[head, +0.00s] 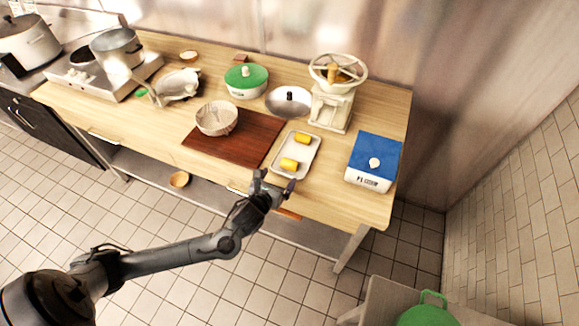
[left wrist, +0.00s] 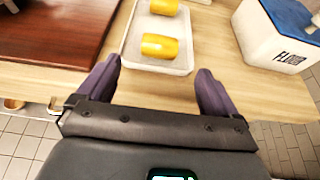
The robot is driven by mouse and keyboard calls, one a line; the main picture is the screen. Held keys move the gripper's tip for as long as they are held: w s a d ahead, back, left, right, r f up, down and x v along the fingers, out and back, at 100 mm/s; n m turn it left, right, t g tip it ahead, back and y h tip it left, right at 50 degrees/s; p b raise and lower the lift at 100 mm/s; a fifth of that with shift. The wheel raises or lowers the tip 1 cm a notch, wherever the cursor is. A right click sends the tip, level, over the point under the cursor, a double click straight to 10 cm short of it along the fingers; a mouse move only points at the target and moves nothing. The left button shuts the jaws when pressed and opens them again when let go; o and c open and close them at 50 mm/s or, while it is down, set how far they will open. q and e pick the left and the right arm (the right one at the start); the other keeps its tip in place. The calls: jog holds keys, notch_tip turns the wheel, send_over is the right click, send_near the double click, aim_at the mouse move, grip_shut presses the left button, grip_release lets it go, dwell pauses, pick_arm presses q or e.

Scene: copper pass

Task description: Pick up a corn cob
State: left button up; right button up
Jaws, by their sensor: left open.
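Two yellow corn cob pieces lie apart on a white tray (head: 283,172) at the front of the wooden table. The nearer corn cob (head: 289,164) is close to the tray's front end, and the farther corn cob (head: 303,139) is behind it. In the left wrist view the nearer cob (left wrist: 159,45) lies ahead of the fingers, with the farther cob (left wrist: 164,6) cut by the top edge. My left gripper (head: 274,182) is open and empty at the table's front edge, just short of the tray. My right gripper is not in view.
A brown board (head: 234,143) with a bowl (head: 216,118) on it lies left of the tray. A blue-topped white box (head: 373,160) stands to the right. A white grinder (head: 334,95), a metal lid (head: 288,101) and a green-lidded pot (head: 246,81) stand behind.

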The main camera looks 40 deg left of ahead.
aim_at(289, 162)
pick_arm(q)
jog(key=x, duration=0.4)
jog(key=shift+w, duration=0.3)
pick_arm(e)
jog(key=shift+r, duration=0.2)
pick_arm(q)
jog(key=shift+w+a+f+p, duration=0.1)
jog(key=shift+w+a+p, duration=0.1)
jog(key=shift+w+p, duration=0.25)
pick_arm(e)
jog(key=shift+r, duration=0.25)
pick_arm(q)
jog(key=x, duration=0.3)
jog(key=shift+w+p, duration=0.1)
jog(key=shift+p, duration=0.2)
jog(key=shift+w+a+f, duration=0.15)
jog(key=shift+w+a, duration=0.05)
jog(key=shift+w, duration=0.3)
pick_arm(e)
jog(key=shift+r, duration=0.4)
pick_arm(q)
jog(key=c, duration=1.1)
jog(key=shift+o, duration=0.2)
